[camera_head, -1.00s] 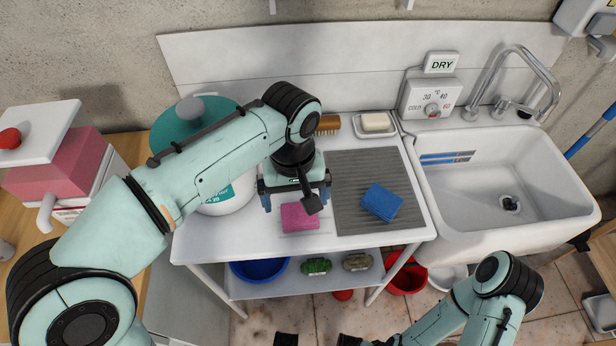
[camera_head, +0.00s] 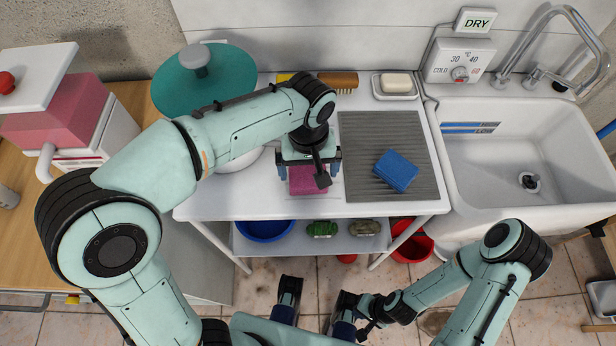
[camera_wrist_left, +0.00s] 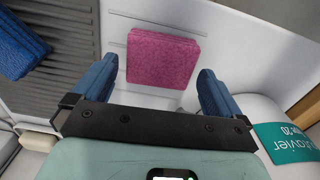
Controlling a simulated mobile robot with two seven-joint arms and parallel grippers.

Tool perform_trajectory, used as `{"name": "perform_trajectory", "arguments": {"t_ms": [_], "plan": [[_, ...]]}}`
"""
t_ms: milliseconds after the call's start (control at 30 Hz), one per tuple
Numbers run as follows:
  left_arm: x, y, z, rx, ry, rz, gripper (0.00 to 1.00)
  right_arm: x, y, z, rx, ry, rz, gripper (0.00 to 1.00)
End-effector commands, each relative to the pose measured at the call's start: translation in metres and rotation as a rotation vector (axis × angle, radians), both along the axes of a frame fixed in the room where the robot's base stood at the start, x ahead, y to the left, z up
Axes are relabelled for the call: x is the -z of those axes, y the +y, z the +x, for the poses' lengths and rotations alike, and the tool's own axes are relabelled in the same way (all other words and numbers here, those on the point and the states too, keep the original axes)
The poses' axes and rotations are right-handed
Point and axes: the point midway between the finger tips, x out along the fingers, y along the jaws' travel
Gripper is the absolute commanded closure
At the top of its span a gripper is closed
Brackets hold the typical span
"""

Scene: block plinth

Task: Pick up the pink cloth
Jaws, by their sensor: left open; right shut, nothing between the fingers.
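The pink cloth (camera_head: 308,181) is a folded rectangular pad lying flat on the white table, left of the grey ribbed mat. In the left wrist view the whole cloth (camera_wrist_left: 163,58) shows ahead of the fingertips, in the gap between them. My left gripper (camera_head: 309,170) is open and empty over the cloth, its fingers to either side; it hides part of the cloth in the head view. The left wrist view suggests that the fingers are apart from the cloth. My right gripper (camera_head: 352,312) is shut and empty, low in front of the table, partly unclear against dark parts.
A brush (camera_head: 338,81) and a soap dish (camera_head: 395,94) stand behind. A teal-lidded container (camera_head: 204,78) is at left, a sink (camera_head: 490,170) at right. A shelf below holds a blue bowl (camera_head: 265,231).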

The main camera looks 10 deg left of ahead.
Motion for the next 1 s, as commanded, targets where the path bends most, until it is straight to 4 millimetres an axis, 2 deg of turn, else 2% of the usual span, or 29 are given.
{"name": "perform_trajectory", "arguments": {"t_ms": [33,200,500,567,600,633,1000], "plan": [[0.011,0.000,-0.001,0.001,0.004,0.002,0.00,0.003,0.000,0.001,0.001,-0.003,0.000,1.00],[0.032,0.001,-0.001,0.001,0.003,0.001,0.00,0.007,0.000,0.003,0.002,-0.011,-0.002,1.00],[0.035,0.001,0.000,0.001,0.001,0.000,0.00,0.007,0.000,0.003,0.002,-0.013,-0.002,1.00],[0.035,0.001,0.000,0.001,0.001,0.000,0.20,0.007,0.000,0.003,0.002,-0.013,-0.002,1.00],[0.035,0.001,0.000,0.001,0.001,0.000,0.33,0.007,0.000,0.003,0.002,-0.013,-0.002,1.00],[0.035,0.001,0.000,0.001,0.001,0.000,0.35,0.007,0.000,0.003,0.002,-0.013,-0.002,1.00],[0.031,0.001,0.000,0.000,-0.001,-0.001,0.35,0.006,0.000,0.003,0.003,-0.011,-0.001,1.00]]}}
